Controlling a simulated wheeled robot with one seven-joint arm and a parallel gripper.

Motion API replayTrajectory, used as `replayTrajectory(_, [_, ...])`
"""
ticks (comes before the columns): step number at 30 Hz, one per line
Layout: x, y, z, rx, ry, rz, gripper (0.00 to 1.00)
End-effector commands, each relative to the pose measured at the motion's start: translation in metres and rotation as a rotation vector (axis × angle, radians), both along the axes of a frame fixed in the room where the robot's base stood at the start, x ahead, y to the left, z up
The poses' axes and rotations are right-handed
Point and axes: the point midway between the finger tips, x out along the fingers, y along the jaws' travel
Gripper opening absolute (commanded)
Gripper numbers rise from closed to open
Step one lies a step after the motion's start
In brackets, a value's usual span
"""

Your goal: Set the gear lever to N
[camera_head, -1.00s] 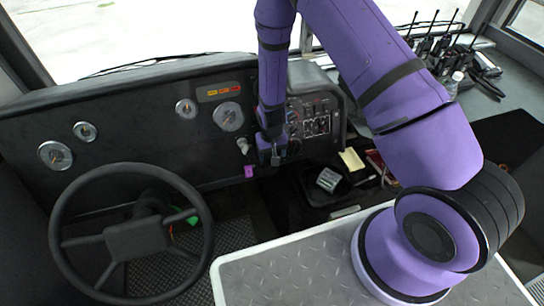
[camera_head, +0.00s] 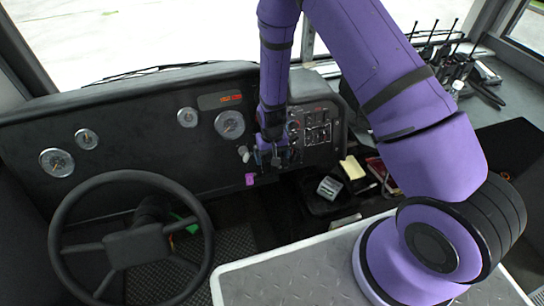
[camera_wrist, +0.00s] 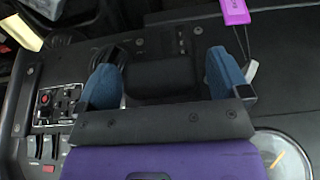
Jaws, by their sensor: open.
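My gripper (camera_head: 272,155) is at the dashboard, right of the large gauge and beside the switch panel. In the wrist view its two blue fingers (camera_wrist: 164,79) are apart. A dark, block-like shape (camera_wrist: 160,76) shows between them; it may be the gear lever's handle, but I cannot tell for sure, nor whether a finger touches it. A small marked strip (camera_wrist: 181,40) on the dark panel lies just beyond it. No lever position letter is readable. In the head view my gripper hides this part of the dashboard.
A pink tag (camera_head: 250,180) hangs near a pale knob (camera_head: 244,153), close to one finger. The switch panel (camera_head: 318,126) is right of my gripper. The steering wheel (camera_head: 136,244) is at left. An open tray with loose items (camera_head: 330,187) lies below right.

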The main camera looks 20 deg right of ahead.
Motion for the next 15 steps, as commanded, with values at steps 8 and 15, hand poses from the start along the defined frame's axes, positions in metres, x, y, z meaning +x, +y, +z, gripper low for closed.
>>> replayTrajectory(8, [0.001, 0.001, 0.046, 0.001, -0.004, 0.001, 0.94])
replayTrajectory(15, [0.001, 0.0, 0.082, 0.0, -0.004, 0.0, 0.94])
